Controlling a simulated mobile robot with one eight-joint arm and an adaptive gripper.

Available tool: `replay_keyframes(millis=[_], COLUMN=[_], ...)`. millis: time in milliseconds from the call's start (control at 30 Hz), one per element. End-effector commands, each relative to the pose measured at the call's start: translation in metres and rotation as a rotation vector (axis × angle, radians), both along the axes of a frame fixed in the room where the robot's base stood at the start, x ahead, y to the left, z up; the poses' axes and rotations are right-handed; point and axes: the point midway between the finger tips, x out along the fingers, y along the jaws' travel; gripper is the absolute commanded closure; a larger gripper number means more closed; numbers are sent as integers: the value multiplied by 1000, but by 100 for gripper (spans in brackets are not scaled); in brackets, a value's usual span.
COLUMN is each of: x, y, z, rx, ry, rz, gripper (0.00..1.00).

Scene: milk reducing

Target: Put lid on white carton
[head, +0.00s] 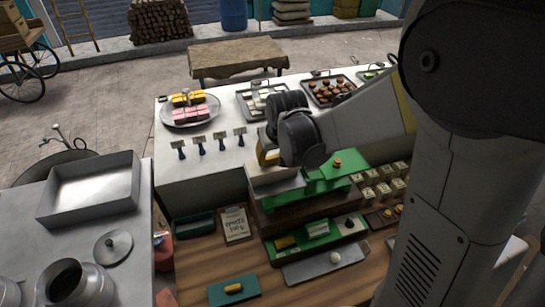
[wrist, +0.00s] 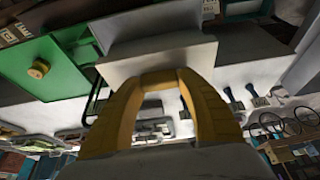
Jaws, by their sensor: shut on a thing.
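My gripper (head: 264,160) is above the left end of the brown stand in the head view. Its yellow fingers (wrist: 160,78) are closed together at the tips in the wrist view, against a pale white slab that looks like the white lid (wrist: 160,57). The part gripped is hidden between the fingertips. I cannot tell whether lid and carton touch.
A green tray (head: 310,236) lies in front.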

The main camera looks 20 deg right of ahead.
Motion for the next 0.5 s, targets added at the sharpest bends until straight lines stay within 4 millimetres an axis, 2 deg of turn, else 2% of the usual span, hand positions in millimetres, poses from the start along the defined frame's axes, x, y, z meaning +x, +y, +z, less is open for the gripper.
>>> replay_keyframes(millis=[500], x=[0], y=[0], z=[-7], rx=[0], ry=[0], rz=[0], gripper=[69])
